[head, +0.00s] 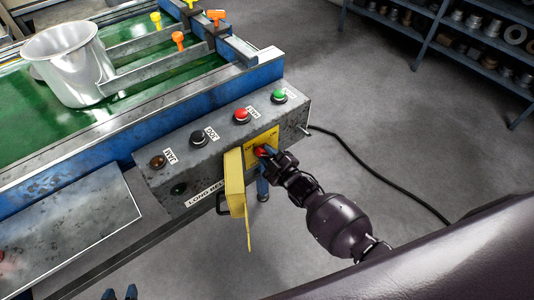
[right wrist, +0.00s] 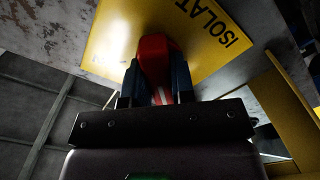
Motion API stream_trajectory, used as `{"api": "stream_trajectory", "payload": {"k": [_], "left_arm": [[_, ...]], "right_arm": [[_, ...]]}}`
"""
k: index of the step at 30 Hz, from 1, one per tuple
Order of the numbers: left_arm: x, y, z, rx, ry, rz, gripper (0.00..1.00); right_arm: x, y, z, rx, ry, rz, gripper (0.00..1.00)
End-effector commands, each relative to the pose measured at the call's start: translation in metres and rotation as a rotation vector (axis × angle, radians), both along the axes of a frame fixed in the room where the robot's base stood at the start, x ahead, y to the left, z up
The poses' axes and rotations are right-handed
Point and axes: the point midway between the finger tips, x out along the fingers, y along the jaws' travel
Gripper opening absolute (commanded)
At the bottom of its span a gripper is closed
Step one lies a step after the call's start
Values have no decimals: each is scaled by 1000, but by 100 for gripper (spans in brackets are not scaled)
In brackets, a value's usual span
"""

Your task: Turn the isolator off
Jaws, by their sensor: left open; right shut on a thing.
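The isolator is a red handle (head: 260,152) on a yellow plate (head: 263,135) at the right end of the control box's front. In the right wrist view the red handle (right wrist: 154,58) stands out from the yellow plate (right wrist: 200,28), which reads "ISOLAT". My right gripper (head: 264,154) is shut on the red handle, with one blue finger on each side of it in the wrist view (right wrist: 155,82). The fingers hide part of the handle and any on/off marks. My left gripper (head: 120,294) shows only its blue fingertips at the bottom edge, open, far from the isolator.
A yellow cover (head: 234,180) stands open left of the isolator. The control box (head: 215,148) carries a brown, a black, a red (head: 241,115) and a green button (head: 279,96). A metal pot (head: 70,62) stands on the green belt. A black cable runs over open floor at right.

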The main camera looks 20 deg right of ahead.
Motion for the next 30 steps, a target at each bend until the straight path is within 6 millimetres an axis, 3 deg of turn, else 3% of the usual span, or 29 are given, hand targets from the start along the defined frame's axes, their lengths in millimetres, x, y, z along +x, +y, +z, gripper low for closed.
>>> {"api": "stream_trajectory", "payload": {"k": [1,6,17,30], "left_arm": [[0,0,0,0,0,0,43],[0,0,0,0,0,0,43],[0,0,1,0,-1,0,43],[-1,1,6,0,-4,2,43]], "right_arm": [[-1,0,-1,-1,1,0,26],[0,0,-1,-1,0,1,49],[-5,-2,0,0,0,0,49],[-72,-26,0,-1,2,-1,49]]}}
